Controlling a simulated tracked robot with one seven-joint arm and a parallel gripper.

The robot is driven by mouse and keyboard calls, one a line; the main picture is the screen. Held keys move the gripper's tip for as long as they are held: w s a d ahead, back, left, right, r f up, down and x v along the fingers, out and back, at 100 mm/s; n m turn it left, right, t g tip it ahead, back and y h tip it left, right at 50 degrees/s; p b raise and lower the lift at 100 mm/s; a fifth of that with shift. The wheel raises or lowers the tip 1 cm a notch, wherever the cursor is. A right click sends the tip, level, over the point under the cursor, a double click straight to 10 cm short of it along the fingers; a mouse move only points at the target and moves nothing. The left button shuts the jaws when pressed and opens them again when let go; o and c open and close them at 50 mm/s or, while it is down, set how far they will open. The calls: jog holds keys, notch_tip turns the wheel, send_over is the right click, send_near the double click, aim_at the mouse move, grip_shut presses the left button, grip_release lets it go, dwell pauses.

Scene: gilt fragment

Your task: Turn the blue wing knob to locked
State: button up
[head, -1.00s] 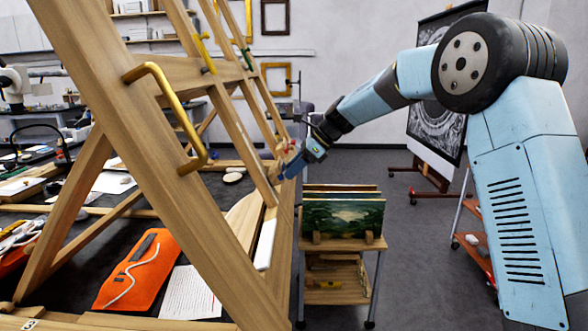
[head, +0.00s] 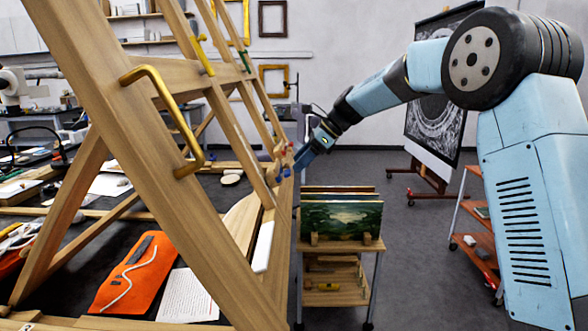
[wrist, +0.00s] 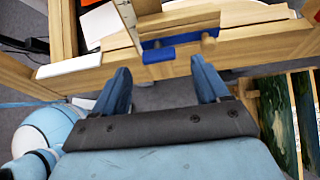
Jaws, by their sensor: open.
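The blue wing knob (wrist: 172,39) shows in the wrist view as a wide blue bar on the wooden easel rail (wrist: 262,48). It lies crosswise ahead of my fingers, with a smaller blue piece below its left part. My gripper (wrist: 160,66) is open and empty, one finger on each side of the view. The knob sits beyond the fingertips, roughly between them, and no contact shows. In the head view my gripper (head: 298,160) is at the far end of the easel, where the knob is too small to make out clearly.
The wooden easel frame (head: 150,150) with a brass handle (head: 168,98) fills the left. A cart with paintings (head: 340,243) stands below my gripper; paintings (wrist: 282,115) also show at the wrist view's right. Open floor (head: 420,235) lies to the right.

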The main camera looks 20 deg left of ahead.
jog(key=v, duration=0.9)
jog(key=shift+r, duration=0.15)
jog(key=shift+w+d, duration=0.1)
jog(key=shift+d, duration=0.05)
